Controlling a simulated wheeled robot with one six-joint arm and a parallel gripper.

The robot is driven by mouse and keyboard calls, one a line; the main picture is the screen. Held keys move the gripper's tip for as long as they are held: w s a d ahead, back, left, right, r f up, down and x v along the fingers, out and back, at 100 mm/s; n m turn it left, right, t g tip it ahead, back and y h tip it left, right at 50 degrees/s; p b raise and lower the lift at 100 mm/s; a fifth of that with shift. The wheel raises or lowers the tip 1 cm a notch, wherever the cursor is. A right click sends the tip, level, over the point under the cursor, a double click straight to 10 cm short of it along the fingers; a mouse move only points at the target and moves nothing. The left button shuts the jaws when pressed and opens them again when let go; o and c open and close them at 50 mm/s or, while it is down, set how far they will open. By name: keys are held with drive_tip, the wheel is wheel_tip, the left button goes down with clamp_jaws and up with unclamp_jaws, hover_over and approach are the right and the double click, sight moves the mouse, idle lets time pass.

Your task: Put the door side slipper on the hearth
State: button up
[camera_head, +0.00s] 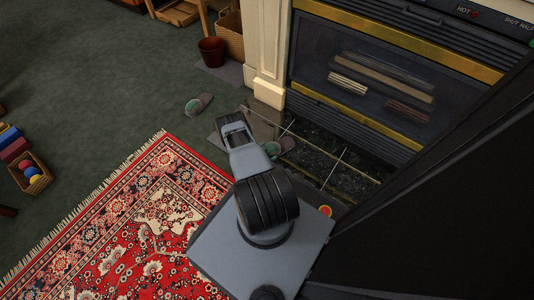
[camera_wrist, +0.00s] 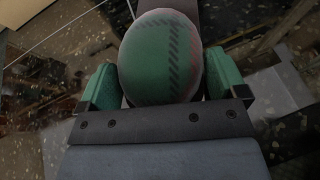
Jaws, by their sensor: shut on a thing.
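A slipper (camera_wrist: 160,58) with a rounded green top and dark stitch-like marks sits between the two green finger pads of my gripper (camera_wrist: 163,88) in the wrist view. My gripper is shut on it. I cannot tell if the slipper touches the tiles. Another slipper (camera_head: 199,104), grey and green, lies on the carpet left of the hearth.
The fireplace (camera_head: 370,75) with brass trim stands behind the hearth. A pale pillar (camera_head: 270,55) borders it; a dark red bucket (camera_head: 211,51) and a wicker basket (camera_head: 231,38) stand to its left. A red patterned rug (camera_head: 130,225) covers the front floor. A basket of balls (camera_head: 38,185) is far left.

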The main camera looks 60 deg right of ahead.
drive_tip(key=shift+f, duration=0.1)
drive_tip(key=o, duration=0.7)
drive_tip(key=shift+c, duration=0.2)
